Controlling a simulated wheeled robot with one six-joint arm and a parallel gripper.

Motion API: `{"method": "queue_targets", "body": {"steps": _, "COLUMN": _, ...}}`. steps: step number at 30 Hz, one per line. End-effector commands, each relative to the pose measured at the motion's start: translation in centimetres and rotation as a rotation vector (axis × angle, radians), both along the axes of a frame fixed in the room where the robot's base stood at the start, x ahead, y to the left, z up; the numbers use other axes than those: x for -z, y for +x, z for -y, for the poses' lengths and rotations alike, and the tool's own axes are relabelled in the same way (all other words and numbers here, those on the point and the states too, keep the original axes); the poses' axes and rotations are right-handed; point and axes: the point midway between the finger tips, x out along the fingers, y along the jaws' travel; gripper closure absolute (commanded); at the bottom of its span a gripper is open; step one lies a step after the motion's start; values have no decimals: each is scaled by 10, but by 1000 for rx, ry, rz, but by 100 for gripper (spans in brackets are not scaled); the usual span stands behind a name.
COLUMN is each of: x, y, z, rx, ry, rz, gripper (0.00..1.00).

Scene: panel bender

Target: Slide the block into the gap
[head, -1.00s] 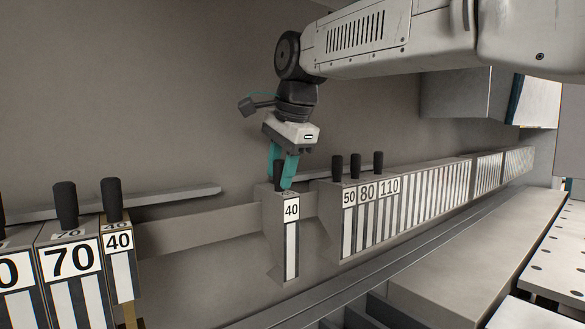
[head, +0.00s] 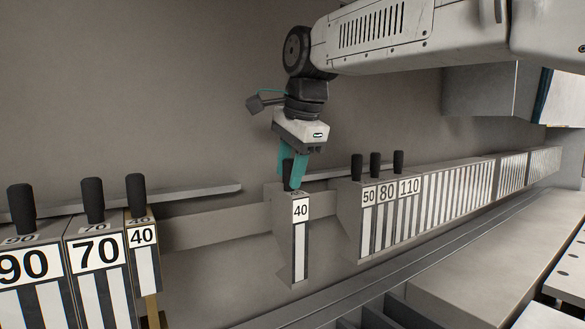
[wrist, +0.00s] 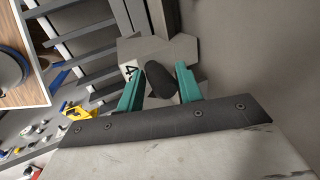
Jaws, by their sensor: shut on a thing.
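The block marked 40 (head: 300,235) stands upright on the rail, apart from the blocks on both sides. My gripper (head: 292,178) has its teal fingers shut on the black knob on top of this block. In the wrist view the knob (wrist: 160,79) sits between the fingers, with the block's grey top (wrist: 135,48) beyond it. The gap on the rail (head: 215,222) lies between this block and a second 40 block (head: 144,255) at the left. A smaller space separates the held block from the 50 block (head: 369,215) at the right.
A 70 block (head: 97,265) and a 90 block (head: 28,275) stand at the left, with black knobs. The 80 (head: 387,205) and 110 (head: 409,200) blocks lead into a long striped row (head: 460,190). A wall rises behind the rail.

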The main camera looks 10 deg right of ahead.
Motion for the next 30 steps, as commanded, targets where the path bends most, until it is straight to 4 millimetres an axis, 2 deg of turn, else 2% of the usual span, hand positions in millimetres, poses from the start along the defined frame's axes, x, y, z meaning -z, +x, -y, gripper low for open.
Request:
{"method": "queue_targets", "body": {"steps": 18, "x": -1, "y": -5, "z": -16, "rx": -2, "ry": 4, "rz": 5, "gripper": 90}}
{"method": "queue_targets", "body": {"steps": 27, "x": -1, "y": -6, "z": -17, "rx": -2, "ry": 4, "rz": 5, "gripper": 90}}
{"method": "queue_targets", "body": {"steps": 28, "x": -1, "y": -6, "z": -17, "rx": -1, "ry": 3, "rz": 5, "gripper": 56}}
{"method": "queue_targets", "body": {"steps": 30, "x": -1, "y": -6, "z": -17, "rx": 0, "ry": 3, "rz": 4, "gripper": 39}}
